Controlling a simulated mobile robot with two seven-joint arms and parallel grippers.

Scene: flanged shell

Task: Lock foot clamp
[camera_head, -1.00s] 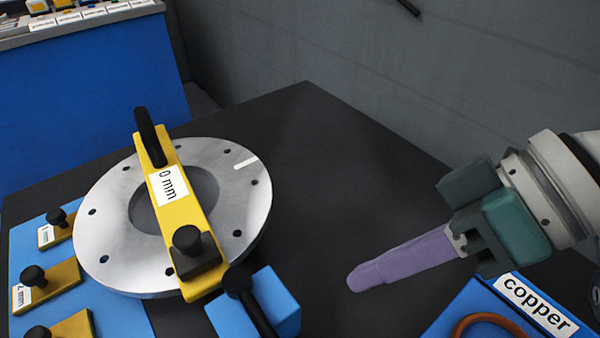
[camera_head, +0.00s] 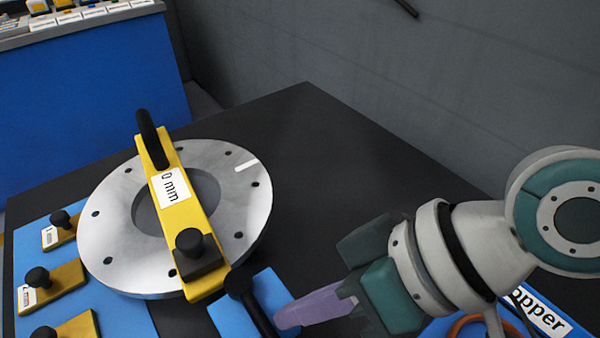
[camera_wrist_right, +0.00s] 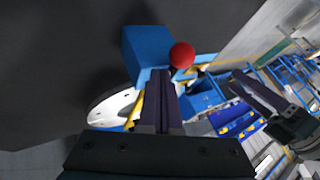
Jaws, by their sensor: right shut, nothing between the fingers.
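The foot clamp is a blue block (camera_head: 270,288) with a black lever (camera_head: 257,312) at the near end of the yellow bar (camera_head: 182,208). The bar lies across the round metal flange (camera_head: 100,240). In the right wrist view the blue block (camera_wrist_right: 145,50) and a red ball (camera_wrist_right: 182,55) show just beyond my right fingers. My right gripper (camera_head: 282,318) is shut and empty, its purple fingertips close to the block's right side; contact cannot be told. A dark gripper shape (camera_wrist_right: 262,100), apparently my left, shows in the right wrist view; its jaw state is unclear.
A blue tray with a copper label (camera_head: 540,312) and an orange ring lies at the lower right, partly behind my right arm. A blue panel with several yellow, black-knobbed pieces (camera_head: 55,285) lies at the left. The dark table (camera_head: 330,170) is clear beyond the flange.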

